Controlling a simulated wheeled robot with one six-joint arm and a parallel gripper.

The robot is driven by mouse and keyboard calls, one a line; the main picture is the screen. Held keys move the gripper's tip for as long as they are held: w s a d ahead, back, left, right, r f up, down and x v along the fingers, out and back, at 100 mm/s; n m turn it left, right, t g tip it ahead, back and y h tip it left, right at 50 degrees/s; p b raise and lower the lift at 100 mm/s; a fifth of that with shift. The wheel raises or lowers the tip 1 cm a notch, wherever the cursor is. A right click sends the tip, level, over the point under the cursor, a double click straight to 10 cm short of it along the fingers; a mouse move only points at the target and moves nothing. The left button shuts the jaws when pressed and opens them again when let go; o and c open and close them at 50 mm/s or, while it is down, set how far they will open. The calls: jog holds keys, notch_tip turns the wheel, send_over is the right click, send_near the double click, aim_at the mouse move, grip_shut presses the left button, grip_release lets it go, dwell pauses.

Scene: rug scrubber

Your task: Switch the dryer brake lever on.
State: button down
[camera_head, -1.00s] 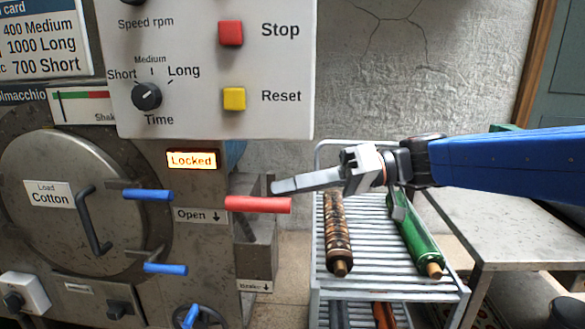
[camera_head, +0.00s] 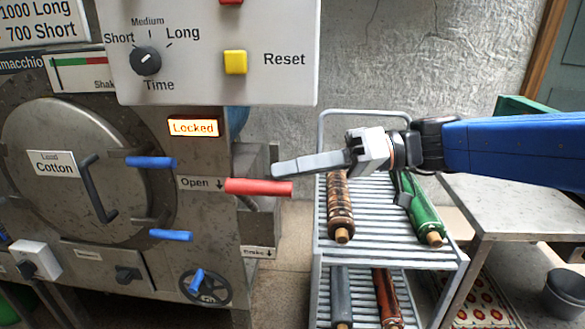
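A red lever handle (camera_head: 258,187) sticks out to the right from the dryer front, beside a label reading "Open ↓" (camera_head: 201,183). A label reading "Brake ↓" (camera_head: 258,252) is lower, on the grey part right of the dryer front. A short dark bar (camera_head: 247,203) shows just under the red handle, partly hidden; I cannot tell which of the two is the brake lever. My gripper (camera_head: 275,170) points left, its tip just above the red handle's right part. They look touching or nearly so.
A "Locked" sign (camera_head: 193,127) glows above the red handle. Blue handles (camera_head: 150,162) and a dark handwheel (camera_head: 206,288) are on the dryer front at left. A metal trolley (camera_head: 395,258) with rollers stands below my arm, and a table (camera_head: 490,207) is at right.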

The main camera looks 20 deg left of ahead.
jog(key=w+d+r, duration=0.5)
jog(key=w+d, duration=0.1)
jog(key=d, duration=0.2)
jog(key=shift+d, duration=0.3)
dwell(0.5)
